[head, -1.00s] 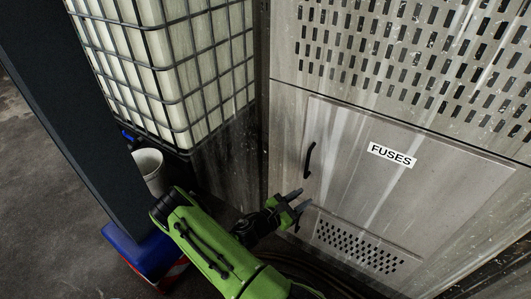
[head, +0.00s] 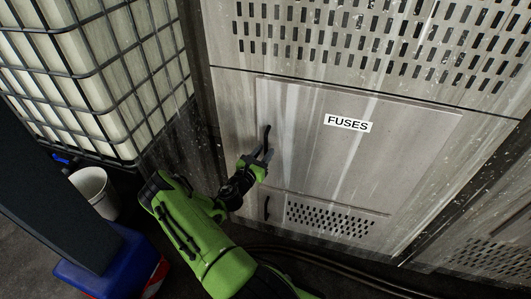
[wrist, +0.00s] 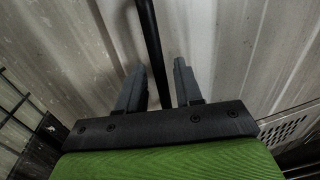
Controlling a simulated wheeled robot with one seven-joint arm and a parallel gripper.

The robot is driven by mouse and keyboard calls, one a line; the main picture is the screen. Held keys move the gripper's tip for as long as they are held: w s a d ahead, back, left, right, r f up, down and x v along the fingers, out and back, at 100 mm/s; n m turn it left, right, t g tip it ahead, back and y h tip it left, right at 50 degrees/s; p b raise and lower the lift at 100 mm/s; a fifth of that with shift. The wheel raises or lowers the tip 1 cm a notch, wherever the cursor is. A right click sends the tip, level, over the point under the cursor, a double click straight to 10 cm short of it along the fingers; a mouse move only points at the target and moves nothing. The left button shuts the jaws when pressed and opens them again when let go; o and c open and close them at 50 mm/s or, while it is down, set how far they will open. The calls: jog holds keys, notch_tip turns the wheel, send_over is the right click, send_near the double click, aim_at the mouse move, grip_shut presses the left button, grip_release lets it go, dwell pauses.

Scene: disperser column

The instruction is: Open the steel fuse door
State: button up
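The steel fuse door (head: 385,150) is a streaked grey panel with a white FUSES label (head: 347,123). It looks shut, flush with the cabinet. Its black vertical handle (head: 267,134) is near the door's left edge. My gripper (head: 263,157) is at the lower end of this handle. In the wrist view, my gripper (wrist: 158,78) is open, with one finger on each side of the black handle bar (wrist: 150,38).
A vented lower panel (head: 335,219) has its own black handle (head: 267,208). A caged white tank (head: 95,75) stands left, with a white bucket (head: 91,190) below it. A dark column with a blue foot (head: 100,262) is at lower left. Cables (head: 330,258) run along the floor.

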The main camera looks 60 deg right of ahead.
jog(key=shift+d, duration=0.9)
grip_shut()
